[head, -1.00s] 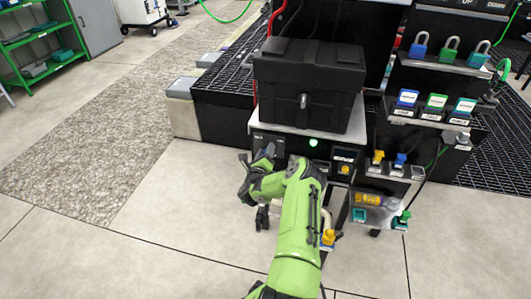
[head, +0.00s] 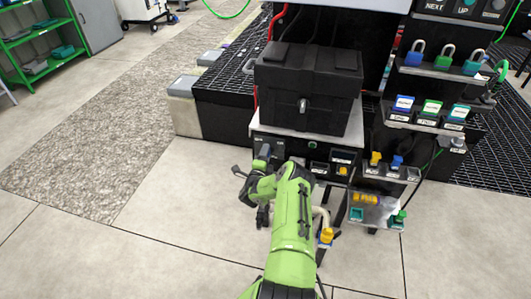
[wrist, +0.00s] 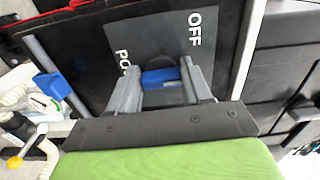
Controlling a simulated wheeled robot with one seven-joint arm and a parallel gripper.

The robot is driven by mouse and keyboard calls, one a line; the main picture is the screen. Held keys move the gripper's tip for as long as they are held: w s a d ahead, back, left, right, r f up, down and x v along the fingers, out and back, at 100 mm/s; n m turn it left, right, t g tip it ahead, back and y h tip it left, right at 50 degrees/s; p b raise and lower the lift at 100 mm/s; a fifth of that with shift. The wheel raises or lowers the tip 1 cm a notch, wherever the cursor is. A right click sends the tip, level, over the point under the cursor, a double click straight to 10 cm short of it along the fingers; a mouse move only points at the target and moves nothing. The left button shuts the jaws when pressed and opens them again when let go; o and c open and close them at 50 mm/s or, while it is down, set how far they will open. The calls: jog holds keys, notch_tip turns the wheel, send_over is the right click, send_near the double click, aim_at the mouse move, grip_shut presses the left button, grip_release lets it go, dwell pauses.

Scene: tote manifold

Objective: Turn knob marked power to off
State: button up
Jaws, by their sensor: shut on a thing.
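The power knob (wrist: 160,77) shows as a blue bar on a dark round base in the wrist view. My gripper (wrist: 164,70) is shut on the knob, with one grey finger on each side of it. A grey label plate (wrist: 150,40) behind it reads OFF above right of the knob and begins "PO" at the left; the finger hides the rest. In the head view my gripper (head: 264,153) is at the left of the black front panel (head: 292,147), and my wrist hides the knob there. A round indicator (head: 312,144) on the panel looks dark green and unlit.
A black case (head: 308,88) sits on the panel's top. To the right are shelves with padlocks (head: 444,57) and labelled blocks (head: 431,108), and a lower tray (head: 378,211) with small coloured parts. The floor at left is clear.

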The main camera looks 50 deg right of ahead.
jog(key=shift+s+f+n+p, duration=0.15)
jog(key=shift+n+p, duration=0.45)
jog(key=shift+n, duration=1.5)
jog(key=shift+w+f+n+p, duration=0.15)
jog(key=shift+n+p, duration=0.4)
jog(key=shift+n, duration=1.55)
jog(key=shift+s+n, duration=0.1)
jog(key=shift+n, duration=0.2)
jog(key=o, duration=1.1)
jog(key=shift+c, duration=0.2)
jog(key=p+v, duration=0.5)
jog(key=v, duration=1)
jog(key=shift+s+a, duration=0.2)
jog(key=shift+a, duration=0.1)
